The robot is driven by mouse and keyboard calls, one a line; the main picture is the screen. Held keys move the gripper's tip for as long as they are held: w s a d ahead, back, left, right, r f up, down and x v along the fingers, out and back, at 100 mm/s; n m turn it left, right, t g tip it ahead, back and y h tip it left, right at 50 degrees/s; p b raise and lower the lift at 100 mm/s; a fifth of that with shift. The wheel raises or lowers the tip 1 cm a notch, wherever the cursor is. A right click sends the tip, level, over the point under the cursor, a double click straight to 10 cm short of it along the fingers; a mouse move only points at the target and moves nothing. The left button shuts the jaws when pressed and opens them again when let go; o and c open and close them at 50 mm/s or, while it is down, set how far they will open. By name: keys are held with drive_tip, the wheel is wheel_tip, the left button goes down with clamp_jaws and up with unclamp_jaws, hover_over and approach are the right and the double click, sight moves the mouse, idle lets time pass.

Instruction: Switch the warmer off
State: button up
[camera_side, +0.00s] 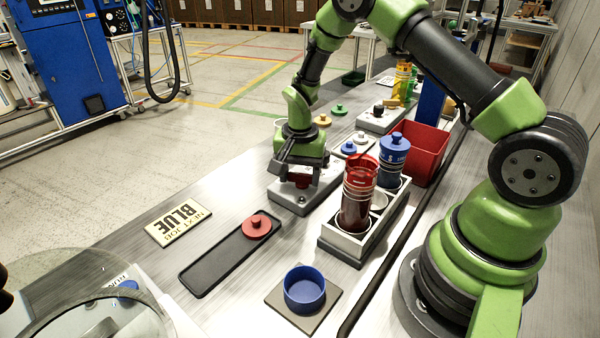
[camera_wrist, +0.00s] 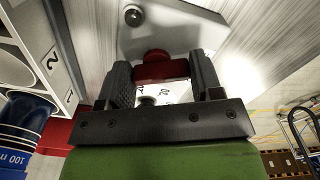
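A low grey box (camera_side: 291,201) with a red knob stands on the bench under my gripper, and I take it for the warmer. My gripper (camera_side: 302,178) points down over it, with a finger on either side of the red knob. In the wrist view the red knob (camera_wrist: 160,67) fills the gap between the dark fingers of my gripper (camera_wrist: 162,80). I cannot tell whether the fingers press on it or only stand around it. A small round button (camera_wrist: 133,15) shows on the grey box. The knob's setting cannot be read.
A grey rack (camera_side: 349,247) close to the right holds a red cylinder (camera_side: 356,200) and a blue cylinder (camera_side: 394,160). A red bin (camera_side: 427,150) stands behind. A black tray (camera_side: 215,265) with a red lid (camera_side: 257,226), a blue ring (camera_side: 305,290) and a "NEXT JOB BLUE" sign (camera_side: 178,223) lie in front.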

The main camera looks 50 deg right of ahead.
sight(300, 175)
drive_tip(key=shift+n, duration=1)
drive_tip(key=o, duration=0.9)
wheel_tip(300, 175, up, 10)
drive_tip(key=shift+r, duration=0.1)
